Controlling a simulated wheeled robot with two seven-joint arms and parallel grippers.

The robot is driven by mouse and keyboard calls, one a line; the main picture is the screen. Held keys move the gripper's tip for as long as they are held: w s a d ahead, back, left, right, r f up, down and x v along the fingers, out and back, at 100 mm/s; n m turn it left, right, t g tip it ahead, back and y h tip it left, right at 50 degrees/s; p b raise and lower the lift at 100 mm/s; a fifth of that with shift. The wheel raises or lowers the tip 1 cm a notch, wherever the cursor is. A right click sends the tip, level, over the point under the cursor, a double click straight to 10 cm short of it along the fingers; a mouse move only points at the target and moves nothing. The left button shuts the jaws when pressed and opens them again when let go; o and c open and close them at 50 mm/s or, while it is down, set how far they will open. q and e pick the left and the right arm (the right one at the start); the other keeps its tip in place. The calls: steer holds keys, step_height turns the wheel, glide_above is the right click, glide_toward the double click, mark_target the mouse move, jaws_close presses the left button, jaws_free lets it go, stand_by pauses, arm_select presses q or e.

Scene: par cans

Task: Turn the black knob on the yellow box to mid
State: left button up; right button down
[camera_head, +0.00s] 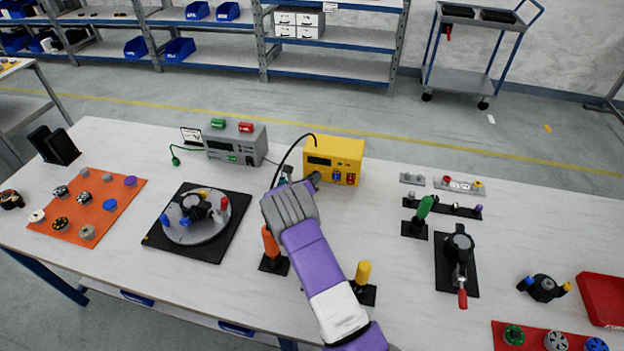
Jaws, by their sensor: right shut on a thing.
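The yellow box (334,160) stands near the back edge of the white table. Its front has a dark display, and blue and red terminals at the lower right. My right gripper (312,179) reaches up to the lower left of this front and is shut there. The black knob is hidden behind the gripper, so its pointer and setting cannot be read. The gripper's place at the box front fits a hold on the knob. My left gripper is not in view.
A grey box (235,146) stands left of the yellow box, and a black cable arches beside my gripper. An orange-handled tool (270,243) and a yellow-handled one (362,273) stand close to my forearm.

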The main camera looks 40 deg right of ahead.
steer(key=c, duration=0.9)
jaws_free()
step_height(320, 180, up, 10)
steer(key=p, duration=0.2)
steer(key=shift+p, duration=0.3)
